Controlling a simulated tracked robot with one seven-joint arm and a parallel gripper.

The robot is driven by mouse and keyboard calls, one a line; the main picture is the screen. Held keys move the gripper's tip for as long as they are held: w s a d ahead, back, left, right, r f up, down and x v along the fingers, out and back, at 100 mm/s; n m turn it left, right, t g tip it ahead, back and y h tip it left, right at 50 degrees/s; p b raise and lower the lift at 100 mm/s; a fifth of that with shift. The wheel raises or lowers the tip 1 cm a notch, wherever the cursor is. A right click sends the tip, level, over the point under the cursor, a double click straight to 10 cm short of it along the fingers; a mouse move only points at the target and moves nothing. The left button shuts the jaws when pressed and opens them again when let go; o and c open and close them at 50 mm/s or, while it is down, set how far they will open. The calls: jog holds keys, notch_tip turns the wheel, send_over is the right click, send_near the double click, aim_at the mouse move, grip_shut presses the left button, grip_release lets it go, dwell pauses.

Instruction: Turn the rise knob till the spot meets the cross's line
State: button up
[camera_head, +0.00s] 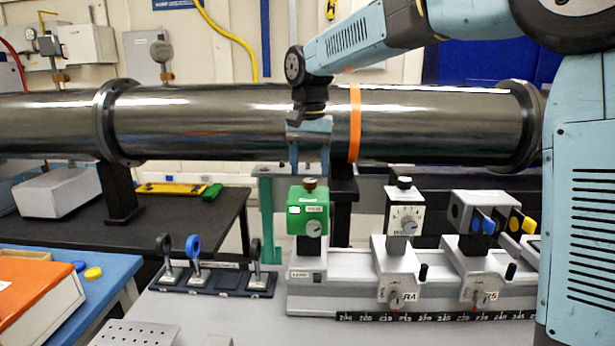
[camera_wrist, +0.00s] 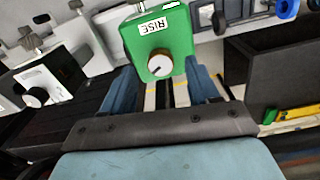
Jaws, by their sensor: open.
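The rise knob (camera_head: 309,183) is a small dark brown knob on top of a green box (camera_head: 312,212) on the rail. In the wrist view the knob (camera_wrist: 159,65) shows a pale face with a pointer mark, beside the RISE label (camera_wrist: 153,25). My gripper (camera_head: 310,168) points down just above the knob. Its blue fingers are apart, one on each side of the knob, and hold nothing. It also shows in the wrist view (camera_wrist: 163,80). I cannot make out the spot or the cross's line in either view.
A dark tray (camera_head: 225,283) of ring-topped parts lies at the left. A large steel pipe (camera_head: 230,120) runs behind my gripper.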

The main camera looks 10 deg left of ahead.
aim_at(309, 184)
jog(key=shift+f, duration=1.5)
jog(key=shift+c, duration=0.4)
jog(key=c, duration=1)
jog(key=shift+o, duration=0.2)
jog(key=shift+n, duration=2.7)
jog(key=o, duration=1)
jog(key=shift+o, duration=0.2)
jog(key=shift+r, duration=0.1)
